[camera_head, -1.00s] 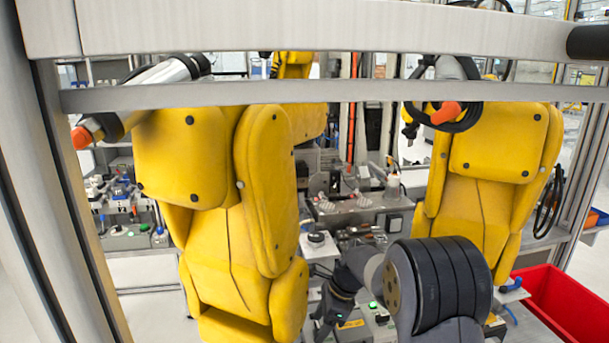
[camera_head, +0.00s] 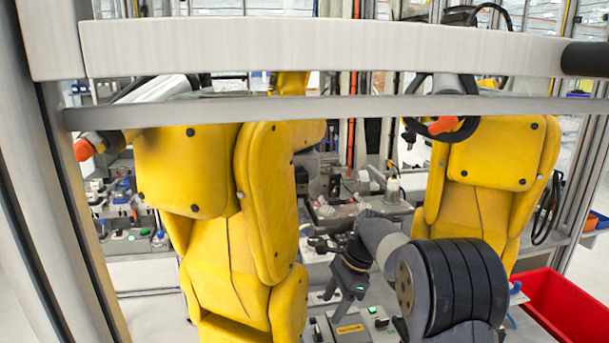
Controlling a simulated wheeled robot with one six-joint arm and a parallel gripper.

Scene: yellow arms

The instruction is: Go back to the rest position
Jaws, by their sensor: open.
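My gripper (camera_head: 345,290) shows in the head view at the lower middle, at the end of my dark grey arm. Its fingers are open and point down and to the left, with nothing seen between them. It is in front of the gap between two large yellow arms, above a low bench with green buttons. My black ribbed arm joint (camera_head: 455,287) fills the lower right and hides part of the right yellow arm.
The left yellow arm (camera_head: 265,200) and the right yellow arm (camera_head: 490,165) stand on either side. A metal frame bar (camera_head: 320,47) crosses the top, with a thinner rail (camera_head: 340,108) below. A red bin (camera_head: 565,305) is at the lower right.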

